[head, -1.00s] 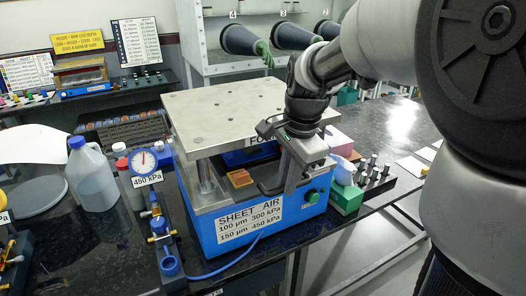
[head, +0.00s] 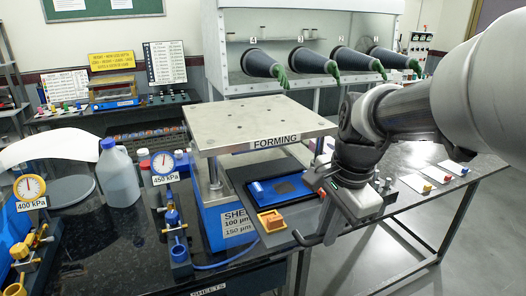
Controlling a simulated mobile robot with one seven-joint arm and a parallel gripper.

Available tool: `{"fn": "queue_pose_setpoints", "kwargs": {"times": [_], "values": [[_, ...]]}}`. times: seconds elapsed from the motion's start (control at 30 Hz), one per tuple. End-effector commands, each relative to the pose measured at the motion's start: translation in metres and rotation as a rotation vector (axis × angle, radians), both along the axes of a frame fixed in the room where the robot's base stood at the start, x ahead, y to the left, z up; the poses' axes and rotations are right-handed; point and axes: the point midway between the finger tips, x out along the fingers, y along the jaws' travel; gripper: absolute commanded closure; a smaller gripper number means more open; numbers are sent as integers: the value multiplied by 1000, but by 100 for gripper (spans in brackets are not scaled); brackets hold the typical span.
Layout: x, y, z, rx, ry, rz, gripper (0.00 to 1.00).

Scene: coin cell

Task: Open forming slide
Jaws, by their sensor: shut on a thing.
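The forming press has a pale metal top plate (head: 255,118) marked FORMING and a blue body (head: 212,228). Its dark forming slide (head: 288,240) sticks out of the front, toward the lower right. On the slide lie a blue plate (head: 262,191) with a dark patch and an orange block (head: 271,220). A dark bar handle (head: 307,241) is at the slide's front end. My gripper (head: 330,218) is at this end and shut on the handle; its fingers are partly hidden by its own grey body.
A blue hose (head: 225,263) runs along the dark bench. Free floor (head: 385,265) lies at the lower right.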

Motion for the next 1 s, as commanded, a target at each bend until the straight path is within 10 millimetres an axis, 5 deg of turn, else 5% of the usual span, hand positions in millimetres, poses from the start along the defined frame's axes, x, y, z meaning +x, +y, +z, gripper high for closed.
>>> {"fn": "queue_pose_setpoints", "kwargs": {"times": [0.5, 0.53, 0.6, 1.0], "values": [[-6, -2, 1, -1, 0, -1, 100], [-6, -2, 1, -1, 0, -1, 83], [-6, -2, 1, -1, 0, -1, 72], [-7, -3, 7, 0, -2, 0, 70]]}}
